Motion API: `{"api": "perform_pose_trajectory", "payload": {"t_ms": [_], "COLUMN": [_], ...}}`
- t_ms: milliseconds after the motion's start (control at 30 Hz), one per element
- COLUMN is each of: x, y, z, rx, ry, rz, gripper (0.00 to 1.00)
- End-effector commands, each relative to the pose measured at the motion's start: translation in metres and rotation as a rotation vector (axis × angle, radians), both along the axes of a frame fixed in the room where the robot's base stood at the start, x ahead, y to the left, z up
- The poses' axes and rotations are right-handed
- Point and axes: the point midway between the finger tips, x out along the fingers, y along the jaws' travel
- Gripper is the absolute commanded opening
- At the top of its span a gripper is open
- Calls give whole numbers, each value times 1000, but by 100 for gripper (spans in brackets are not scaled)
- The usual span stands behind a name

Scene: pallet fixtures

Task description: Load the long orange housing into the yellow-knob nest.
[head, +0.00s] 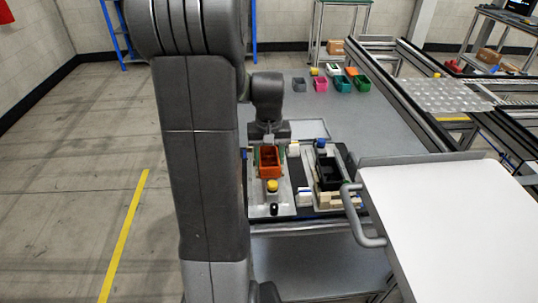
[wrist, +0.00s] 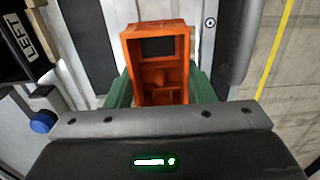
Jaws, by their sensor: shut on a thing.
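The orange housing (head: 268,160) is an open box with inner walls, held over the left fixture plate (head: 259,210). In the wrist view the orange housing (wrist: 160,72) is between the green fingers of my gripper (wrist: 160,90), which is shut on it. My gripper (head: 269,150) points down from the arm in the head view. The yellow knob (head: 272,186) stands just in front of the housing on the left fixture. The housing hides the nest floor. I cannot tell whether it touches the nest.
A second fixture with a black housing (head: 326,172) and a blue knob (head: 320,143) stands to the right. The blue knob (wrist: 43,121) also shows in the wrist view. Several coloured bins (head: 342,84) stand at the back. A white-topped cart (head: 450,220) is close at right.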

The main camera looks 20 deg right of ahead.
Motion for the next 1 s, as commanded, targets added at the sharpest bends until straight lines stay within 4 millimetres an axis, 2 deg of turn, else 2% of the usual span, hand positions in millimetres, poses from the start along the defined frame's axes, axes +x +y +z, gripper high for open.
{"api": "perform_pose_trajectory", "payload": {"t_ms": [100,133,233,267,533,667,767,1000], "x": [0,0,0,0,0,1,1,1], "y": [0,0,0,0,0,0,0,0], "z": [-3,-3,-2,-2,-2,8,25,81], "rx": [0,0,0,0,0,-1,-1,-2], "ry": [0,0,0,0,0,-3,-5,-6], "rz": [0,0,0,0,0,0,0,0], "gripper": [23,53,72,74,74,74,74,74]}}
